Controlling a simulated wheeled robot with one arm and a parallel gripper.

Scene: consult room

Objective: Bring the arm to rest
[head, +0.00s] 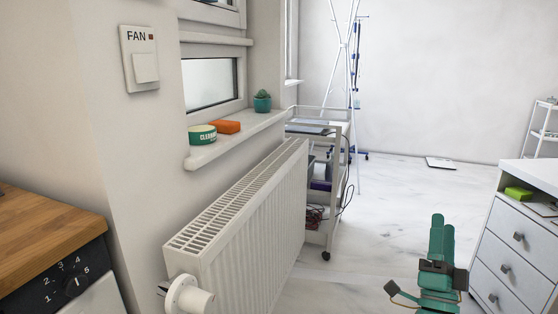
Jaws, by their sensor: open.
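My gripper (442,224) shows at the lower right, teal with dark parts, with its fingers pointing away from me over the pale floor. It is open, with nothing seen between the fingers. It touches nothing that I can see. The rest of my arm is mostly below the picture's edge.
A white radiator (245,215) stands left of my gripper, under a sill (235,138) with a tin, an orange block and a potted plant. A trolley (330,225) stands beyond it. A white drawer cabinet (510,255) is close on the right. Open floor (400,200) lies ahead.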

